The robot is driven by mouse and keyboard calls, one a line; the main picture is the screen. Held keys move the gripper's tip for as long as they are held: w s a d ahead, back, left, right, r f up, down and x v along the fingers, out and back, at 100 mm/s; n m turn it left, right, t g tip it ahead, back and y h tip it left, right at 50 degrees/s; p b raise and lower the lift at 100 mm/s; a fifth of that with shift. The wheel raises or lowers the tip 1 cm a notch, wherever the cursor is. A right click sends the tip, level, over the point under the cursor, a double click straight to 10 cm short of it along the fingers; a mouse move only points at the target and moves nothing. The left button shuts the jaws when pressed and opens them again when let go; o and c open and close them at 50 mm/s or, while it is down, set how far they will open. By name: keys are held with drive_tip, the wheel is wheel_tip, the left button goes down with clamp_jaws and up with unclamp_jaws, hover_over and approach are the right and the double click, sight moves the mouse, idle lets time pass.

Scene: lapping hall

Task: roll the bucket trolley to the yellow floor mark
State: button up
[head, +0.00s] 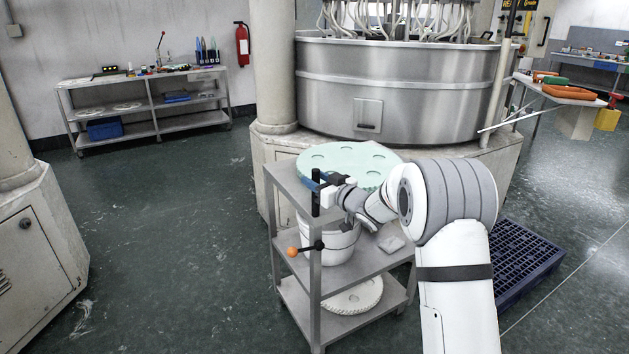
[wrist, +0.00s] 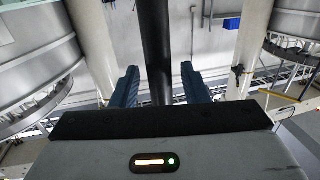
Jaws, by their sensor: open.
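The trolley (head: 345,262) is a grey metal frame with several shelves, standing just ahead of me. A white bucket (head: 338,240) sits on its middle shelf, partly hidden by the frame. A black upright handle (head: 316,200) rises at the trolley's near left corner. My gripper (head: 322,183) is at this handle. In the wrist view the handle (wrist: 155,40) stands between the two blue fingers of my gripper (wrist: 160,85), with a gap on each side. The jaws are open around it. I see no yellow floor mark in either view.
A pale green disc (head: 350,161) lies on the trolley's top. A dark blue pallet (head: 522,258) lies at right. A large steel machine (head: 390,90) stands behind. The floor at left (head: 165,240) is clear.

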drive_tip(key=shift+w+a, duration=0.2)
clamp_jaws()
idle(0.4)
